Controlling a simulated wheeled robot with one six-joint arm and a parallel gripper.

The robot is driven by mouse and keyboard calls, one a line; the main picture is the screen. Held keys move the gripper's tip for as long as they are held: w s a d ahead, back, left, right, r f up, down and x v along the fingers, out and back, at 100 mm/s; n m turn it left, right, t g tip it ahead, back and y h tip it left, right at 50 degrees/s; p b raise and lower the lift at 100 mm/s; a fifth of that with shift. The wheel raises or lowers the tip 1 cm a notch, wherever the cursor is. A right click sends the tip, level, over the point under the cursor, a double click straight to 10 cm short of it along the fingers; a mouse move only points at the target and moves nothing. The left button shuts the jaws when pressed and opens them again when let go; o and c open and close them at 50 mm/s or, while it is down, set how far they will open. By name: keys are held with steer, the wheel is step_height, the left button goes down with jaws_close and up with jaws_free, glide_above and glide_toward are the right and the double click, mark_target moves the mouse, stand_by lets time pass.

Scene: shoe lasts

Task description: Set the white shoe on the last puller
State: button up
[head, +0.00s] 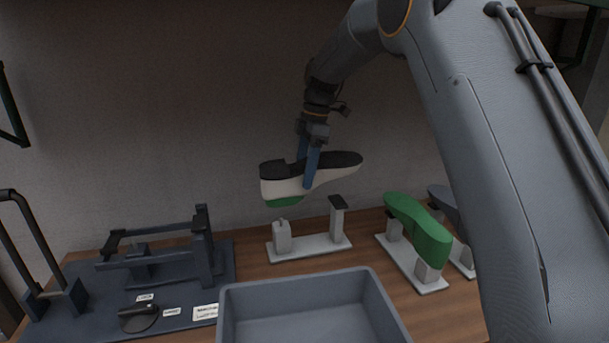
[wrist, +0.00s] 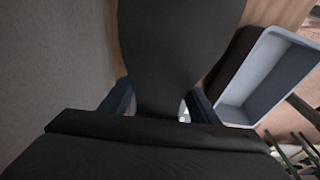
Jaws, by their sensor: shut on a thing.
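My gripper (head: 309,168) is shut on the white shoe (head: 335,178) and holds it in the air, sole up. The shoe has a black sole and white sides, and a green last (head: 285,202) shows below its opening. In the wrist view the shoe's dark sole (wrist: 178,45) fills the middle, with the blue fingers of my gripper (wrist: 158,103) on both sides. The shoe hangs above an empty stand (head: 308,246) with a white base and two posts, apart from it. The dark device at the left, likely the last puller (head: 160,262), has a frame, a knob and small labels.
A grey bin (head: 300,288) stands at the front middle and shows in the wrist view (wrist: 236,110). A green last (head: 420,228) sits on a stand (head: 411,266) to the right, with a grey one (head: 443,198) behind it, partly hidden by my arm. A wall is behind.

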mark_target(303, 164)
steer(key=shift+r+p, duration=0.9)
steer(key=shift+r, duration=1.05)
steer(key=shift+g+p, duration=0.4)
steer(key=shift+p, duration=0.4)
steer(key=s+a+p, duration=0.1)
steer(key=s+a, duration=0.3)
steer(key=a, duration=0.8)
steer(key=s+a, duration=0.4)
steer(key=a, duration=0.8)
steer(key=s+a+p, duration=0.1)
steer(key=s+a, duration=0.3)
steer(key=a, duration=0.9)
steer(key=shift+a+p, duration=0.1)
steer(key=shift+p, duration=0.25)
steer(key=shift+r, duration=0.2)
steer(key=shift+f, duration=0.2)
